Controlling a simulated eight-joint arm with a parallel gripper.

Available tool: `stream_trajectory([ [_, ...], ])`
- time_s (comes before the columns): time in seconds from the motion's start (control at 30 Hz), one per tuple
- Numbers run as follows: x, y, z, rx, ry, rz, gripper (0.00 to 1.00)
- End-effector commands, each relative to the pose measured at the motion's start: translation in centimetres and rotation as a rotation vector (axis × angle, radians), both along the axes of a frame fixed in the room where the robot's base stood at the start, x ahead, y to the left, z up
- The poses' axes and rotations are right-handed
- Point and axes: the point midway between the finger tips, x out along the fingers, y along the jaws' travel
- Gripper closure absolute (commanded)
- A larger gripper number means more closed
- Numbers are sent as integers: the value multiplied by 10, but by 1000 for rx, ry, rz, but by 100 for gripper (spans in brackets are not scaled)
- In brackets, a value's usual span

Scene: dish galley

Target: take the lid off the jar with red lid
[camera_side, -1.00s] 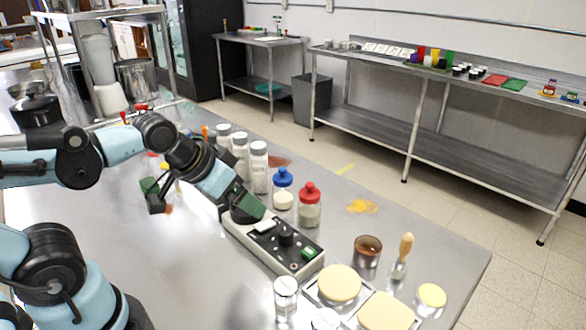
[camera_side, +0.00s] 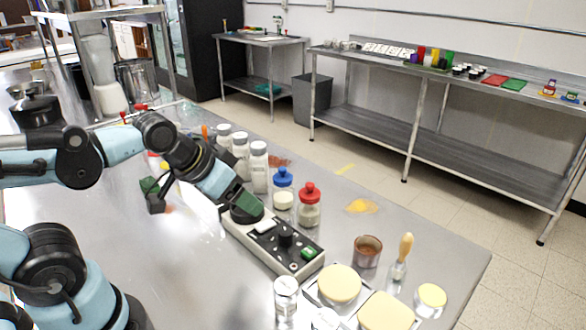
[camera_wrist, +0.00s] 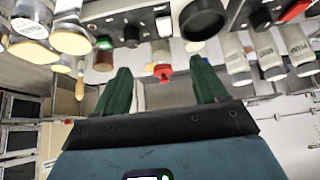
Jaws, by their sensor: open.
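The jar with the red lid (camera_side: 308,206) stands upright on the steel table, clear glass with pale contents. Its red lid (camera_side: 309,189) is on top. In the wrist view, which is upside down, the red lid (camera_wrist: 164,72) appears between my two green fingers, beyond their tips. My gripper (camera_side: 250,203) is open and empty, to the left of the jar and apart from it, above the control panel. In the wrist view my gripper (camera_wrist: 161,66) shows both fingers spread. One finger is hard to make out in the side view.
A jar with a blue lid (camera_side: 283,190) stands close beside the red-lidded one. Several white-topped shakers (camera_side: 259,168) stand behind it. A panel with knobs (camera_side: 297,262) lies in front. A brown cup (camera_side: 367,251) and a brush (camera_side: 402,258) are to the right.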

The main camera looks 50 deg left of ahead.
Motion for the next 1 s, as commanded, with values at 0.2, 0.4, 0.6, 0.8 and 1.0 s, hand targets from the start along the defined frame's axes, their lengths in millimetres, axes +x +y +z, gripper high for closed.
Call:
stream_trajectory([
  [0.2, 15, 1, 16, 45, 52, -87, 28],
  [0.4, 50, 3, 44, 127, 161, -314, 28],
  [0.6, 89, 7, 61, 180, 249, -576, 28],
  [0.8, 129, 14, 67, 202, 301, -854, 28],
  [1.0, 156, 20, 65, 206, 312, -1073, 28],
])
